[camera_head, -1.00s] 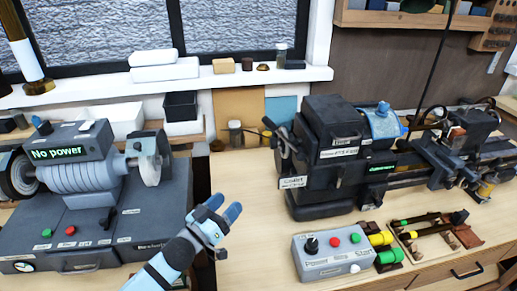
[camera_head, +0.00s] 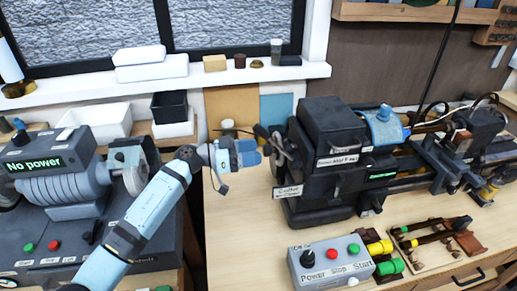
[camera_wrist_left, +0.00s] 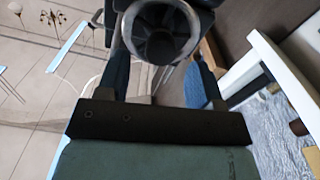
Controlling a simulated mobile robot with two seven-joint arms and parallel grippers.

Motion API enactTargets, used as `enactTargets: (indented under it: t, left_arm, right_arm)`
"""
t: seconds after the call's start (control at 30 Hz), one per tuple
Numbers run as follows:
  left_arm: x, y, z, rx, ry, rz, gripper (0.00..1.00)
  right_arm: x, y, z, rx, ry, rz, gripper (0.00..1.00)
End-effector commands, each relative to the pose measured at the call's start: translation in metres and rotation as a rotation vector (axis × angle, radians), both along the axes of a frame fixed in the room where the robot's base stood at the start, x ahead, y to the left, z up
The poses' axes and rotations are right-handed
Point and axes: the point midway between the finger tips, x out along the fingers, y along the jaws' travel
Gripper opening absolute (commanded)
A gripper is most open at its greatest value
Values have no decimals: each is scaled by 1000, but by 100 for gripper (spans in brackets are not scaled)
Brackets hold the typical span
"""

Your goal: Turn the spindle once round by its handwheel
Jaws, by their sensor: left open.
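The lathe (camera_head: 335,150) stands on the wooden bench, and its dark spindle handwheel (camera_head: 281,150) is at the left end of the headstock. A thin crank handle juts out from the wheel to the upper left. My left gripper (camera_head: 252,153) is just left of the wheel, pointing at it, open and empty. In the left wrist view, the round, dark wheel face (camera_wrist_left: 160,32) shows between and beyond the two blue fingers (camera_wrist_left: 160,82). Whether the fingers touch the wheel I cannot tell. My right gripper is not in view.
A grinder (camera_head: 75,185) with a "No power" display stands at the left. A control box (camera_head: 331,262) with "Power", "Stop" and "Start" labels sits in front of the lathe. A tool tray (camera_head: 440,245) lies to its right. A gap separates the grinder bench from the lathe bench.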

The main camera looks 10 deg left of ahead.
Motion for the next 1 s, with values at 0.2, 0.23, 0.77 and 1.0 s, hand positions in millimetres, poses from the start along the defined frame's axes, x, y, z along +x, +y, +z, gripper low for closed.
enactTargets:
  t: [0.2,0.23,0.77,1.0]
  left_arm:
    - [6,-19,0,0,0,1,60]
    - [7,-20,0,0,0,1,60]
    - [7,-21,-1,0,-1,1,11]
    - [7,-20,0,4,-13,1,11]
  right_arm:
    - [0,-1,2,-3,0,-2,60]
    - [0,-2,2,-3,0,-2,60]
    - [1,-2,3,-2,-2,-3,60]
    - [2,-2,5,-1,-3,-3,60]
